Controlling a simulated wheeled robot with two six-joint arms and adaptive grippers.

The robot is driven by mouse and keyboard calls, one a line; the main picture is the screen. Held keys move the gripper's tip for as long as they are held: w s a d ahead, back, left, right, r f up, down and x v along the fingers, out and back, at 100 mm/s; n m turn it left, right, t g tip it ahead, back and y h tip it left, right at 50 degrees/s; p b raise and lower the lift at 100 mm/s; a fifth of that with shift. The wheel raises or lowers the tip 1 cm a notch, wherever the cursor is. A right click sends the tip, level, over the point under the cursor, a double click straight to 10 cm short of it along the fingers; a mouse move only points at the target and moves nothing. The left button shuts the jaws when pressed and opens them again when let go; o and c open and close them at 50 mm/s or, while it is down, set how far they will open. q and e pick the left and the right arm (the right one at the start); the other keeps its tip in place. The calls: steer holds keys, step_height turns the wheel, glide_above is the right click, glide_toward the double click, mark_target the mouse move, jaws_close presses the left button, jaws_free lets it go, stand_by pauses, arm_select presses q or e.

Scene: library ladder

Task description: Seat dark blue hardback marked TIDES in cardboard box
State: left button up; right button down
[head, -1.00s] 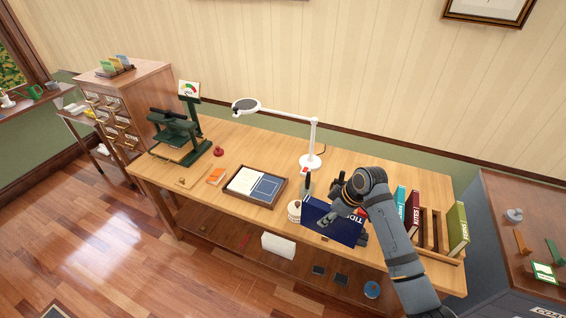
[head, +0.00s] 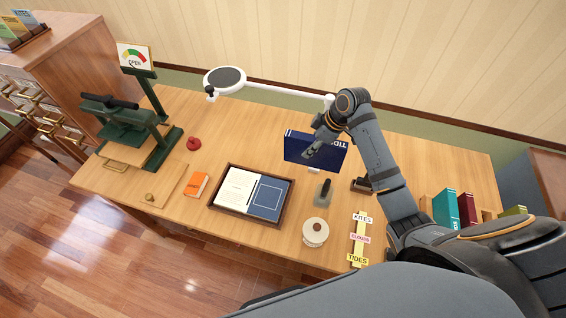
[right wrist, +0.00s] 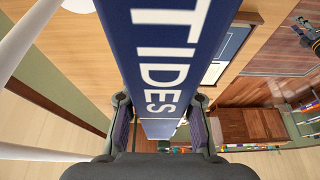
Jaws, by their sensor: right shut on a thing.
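The dark blue hardback marked TIDES (head: 298,148) is held up above the back of the workbench, in front of the lamp post. My right gripper (head: 318,142) is shut on it. In the right wrist view the white TIDES lettering runs along the book's spine (right wrist: 158,75), between the two fingers of the right gripper (right wrist: 160,128). The book is clear of the bench top in the head view. I cannot make out the cardboard box in either view.
The white magnifier lamp (head: 285,92) reaches close behind the book. A green press (head: 125,135) stands left. Teal (head: 445,209) and red books stand right, partly behind my arm.

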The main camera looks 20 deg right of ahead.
mark_target(308, 160)
steer(key=shift+f+b, duration=0.65)
steer(key=shift+f, duration=0.25)
steer(key=shift+w, duration=0.15)
step_height(308, 160, down, 6)
steer(key=shift+r+p, duration=0.2)
steer(key=shift+p, duration=0.45)
step_height(308, 160, down, 3)
steer(key=shift+f+p, duration=0.2)
steer(key=shift+p, duration=0.1)
arm_select(q)
steer(key=shift+w+f, duration=0.2)
steer(key=shift+w, duration=0.05)
arm_select(e)
steer(key=shift+f, duration=0.5)
steer(key=shift+f, duration=0.1)
steer(key=c, duration=1)
jaws_free()
